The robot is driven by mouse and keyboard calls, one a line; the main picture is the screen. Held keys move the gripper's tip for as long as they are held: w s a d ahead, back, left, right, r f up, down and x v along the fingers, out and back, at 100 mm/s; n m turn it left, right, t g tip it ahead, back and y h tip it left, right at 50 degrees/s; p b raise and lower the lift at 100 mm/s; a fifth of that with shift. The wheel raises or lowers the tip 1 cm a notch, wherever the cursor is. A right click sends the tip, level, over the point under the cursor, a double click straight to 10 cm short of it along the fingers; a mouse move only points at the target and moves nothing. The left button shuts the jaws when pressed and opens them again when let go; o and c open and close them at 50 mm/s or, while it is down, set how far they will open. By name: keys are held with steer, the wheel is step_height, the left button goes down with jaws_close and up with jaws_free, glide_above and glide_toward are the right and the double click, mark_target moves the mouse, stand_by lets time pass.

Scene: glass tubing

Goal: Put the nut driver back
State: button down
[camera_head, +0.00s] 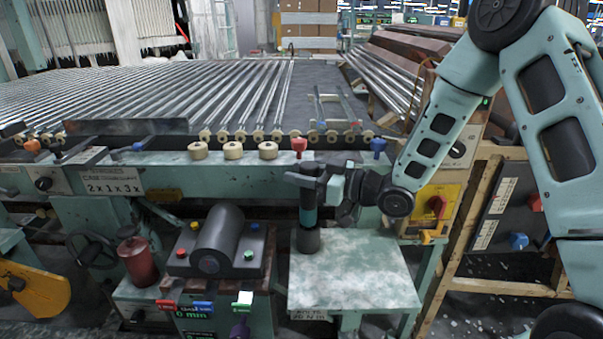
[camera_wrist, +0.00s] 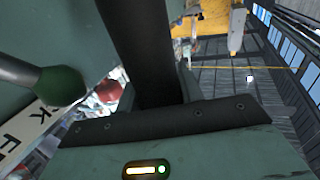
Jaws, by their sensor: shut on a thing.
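The nut driver (camera_head: 308,200) is a dark upright tool with a teal band, above the left back part of a small pale table (camera_head: 360,280). My gripper (camera_head: 318,186) reaches in from the right and is shut on its upper part. A short black cylinder (camera_head: 307,240) stands on the table directly under the tool. I cannot tell whether the tool's lower end is inside it or just over it. In the wrist view, a dark bar of the nut driver (camera_wrist: 150,50) runs between the jaws, and the fingertips are partly hidden.
A console with a black roller (camera_head: 218,242) and coloured buttons stands left of the table. A teal conveyor rail with pale knobs (camera_head: 233,151) runs behind. A yellow switch panel (camera_head: 436,205) and a wooden frame (camera_head: 465,240) are at the right. The table's front is clear.

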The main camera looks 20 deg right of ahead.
steer(key=shift+f+b, duration=0.3)
steer(key=shift+f, duration=0.1)
steer(key=c, duration=0.9)
jaws_free()
steer(key=shift+r+p, duration=0.5)
steer(key=shift+r, duration=0.05)
steer(key=v, duration=1.2)
steer(key=shift+s, duration=0.1)
